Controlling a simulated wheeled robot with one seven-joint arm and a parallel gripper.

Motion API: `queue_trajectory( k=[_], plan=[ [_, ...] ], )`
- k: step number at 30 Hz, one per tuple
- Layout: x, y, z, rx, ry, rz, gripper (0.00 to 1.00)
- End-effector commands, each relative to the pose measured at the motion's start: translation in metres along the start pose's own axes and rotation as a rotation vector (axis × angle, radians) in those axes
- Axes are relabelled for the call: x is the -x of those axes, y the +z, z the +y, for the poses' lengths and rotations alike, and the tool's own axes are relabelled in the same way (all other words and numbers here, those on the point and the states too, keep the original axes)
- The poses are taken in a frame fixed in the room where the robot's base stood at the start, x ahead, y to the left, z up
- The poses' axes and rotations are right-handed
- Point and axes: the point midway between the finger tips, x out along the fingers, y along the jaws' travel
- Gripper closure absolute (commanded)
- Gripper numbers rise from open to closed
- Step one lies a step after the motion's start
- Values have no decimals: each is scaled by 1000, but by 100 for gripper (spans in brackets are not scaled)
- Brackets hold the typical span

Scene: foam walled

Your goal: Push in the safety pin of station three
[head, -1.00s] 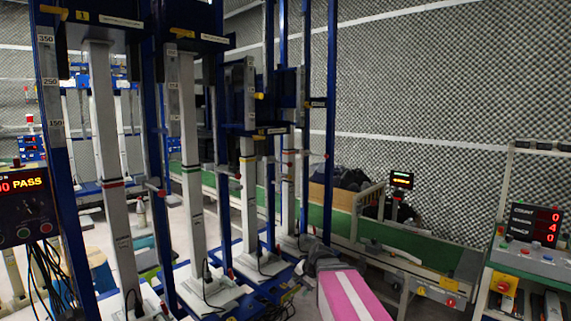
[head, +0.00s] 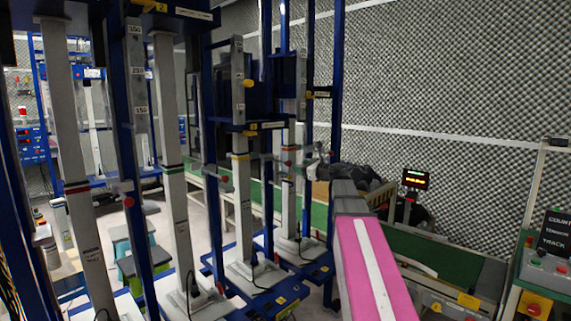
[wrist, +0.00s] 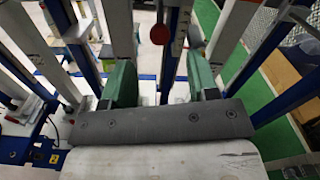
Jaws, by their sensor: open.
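Station three (head: 241,190) is a pale column in a blue frame, with a yellow label reading 3 (head: 253,127) on its crossbar. My gripper's green fingers (wrist: 160,68) are apart and empty in the wrist view. A red knob (wrist: 160,34) shows beyond the gap between them, apart from them. In the head view my arm reaches toward the right side of the stations, with its end small and unclear. The yellow knob is not identifiable in the wrist view.
Station two (head: 170,130) stands left of station three, and another station (head: 290,150) stands behind it to the right. Red knobs (head: 225,179) jut from the uprights. A green conveyor (head: 440,250) and a counter panel (head: 550,245) lie to the right.

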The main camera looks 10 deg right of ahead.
Motion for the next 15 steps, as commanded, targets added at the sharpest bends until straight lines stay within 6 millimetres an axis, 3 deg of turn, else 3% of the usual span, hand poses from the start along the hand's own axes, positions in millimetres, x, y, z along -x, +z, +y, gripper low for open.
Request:
queue_trajectory(
  k=[9,15],
  plan=[
    [-58,-1,-1,3,2,2,46],
    [-85,-1,0,4,2,3,46]
  ],
)
